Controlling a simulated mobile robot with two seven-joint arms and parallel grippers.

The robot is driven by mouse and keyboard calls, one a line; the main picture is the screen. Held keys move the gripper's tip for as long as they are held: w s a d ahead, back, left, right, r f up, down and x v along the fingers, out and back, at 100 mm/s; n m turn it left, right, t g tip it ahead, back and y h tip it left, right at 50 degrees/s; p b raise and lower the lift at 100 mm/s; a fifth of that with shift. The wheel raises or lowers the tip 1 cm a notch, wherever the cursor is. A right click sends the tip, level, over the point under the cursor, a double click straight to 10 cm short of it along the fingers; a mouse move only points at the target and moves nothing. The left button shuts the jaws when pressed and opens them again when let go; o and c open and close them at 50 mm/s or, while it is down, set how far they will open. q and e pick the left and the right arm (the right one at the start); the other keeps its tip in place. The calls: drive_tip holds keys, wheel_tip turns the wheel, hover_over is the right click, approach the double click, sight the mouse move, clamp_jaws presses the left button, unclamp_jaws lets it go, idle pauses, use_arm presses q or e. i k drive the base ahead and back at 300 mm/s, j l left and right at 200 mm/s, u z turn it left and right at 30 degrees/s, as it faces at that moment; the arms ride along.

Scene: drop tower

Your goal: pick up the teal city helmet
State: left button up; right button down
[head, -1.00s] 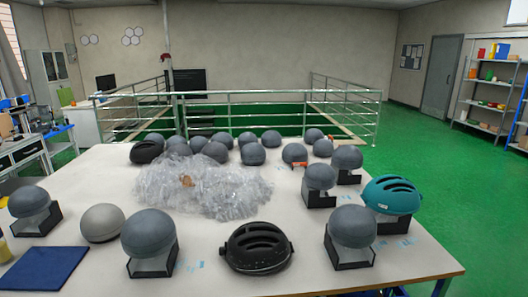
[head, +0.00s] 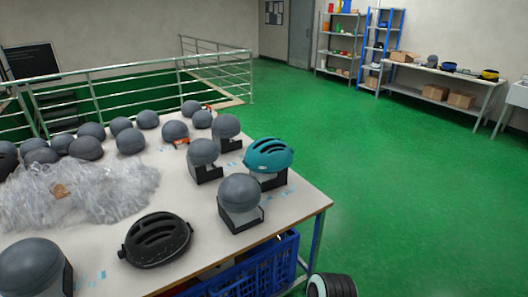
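The teal city helmet (head: 268,154) is at the right side of the table in the head view. It has dark vent slots and sits on a black stand (head: 270,180). Nothing covers it from this angle.
The white table (head: 205,228) holds several grey headforms, some on black stands like the near one (head: 239,194). A black helmet (head: 156,239) lies near the front edge, with crumpled clear plastic (head: 105,190) behind it. A blue crate (head: 255,270) is under the table. Green floor is clear to the right.

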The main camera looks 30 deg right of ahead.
sight(266, 154)
drive_tip(key=l+z, duration=0.1)
drive_tip(key=z, duration=1.75)
drive_tip(key=i+l+z, duration=0.1)
drive_tip(key=i+z, duration=0.3)
drive_tip(key=i, duration=0.3)
drive_tip(key=i+j+z, duration=0.1)
drive_tip(key=i+z, duration=0.3)
drive_tip(key=i, duration=0.3)
drive_tip(key=i+l+u, duration=0.1)
drive_tip(key=i, duration=0.7)
drive_tip(key=i+l+u, duration=0.1)
drive_tip(key=i, duration=0.7)
drive_tip(key=i+j+u, duration=0.1)
drive_tip(key=i+u, duration=0.65)
drive_tip(key=u, duration=0.15)
drive_tip(key=i+l+u, duration=0.2)
drive_tip(key=i+u, duration=0.25)
drive_tip(key=i+j+u, duration=0.2)
drive_tip(key=i+u, duration=1.4)
drive_tip(key=i, duration=0.25)
drive_tip(key=i+l+u, duration=0.2)
drive_tip(key=i+u, duration=0.2)
drive_tip(key=i, duration=0.2)
drive_tip(key=u, duration=1.8)
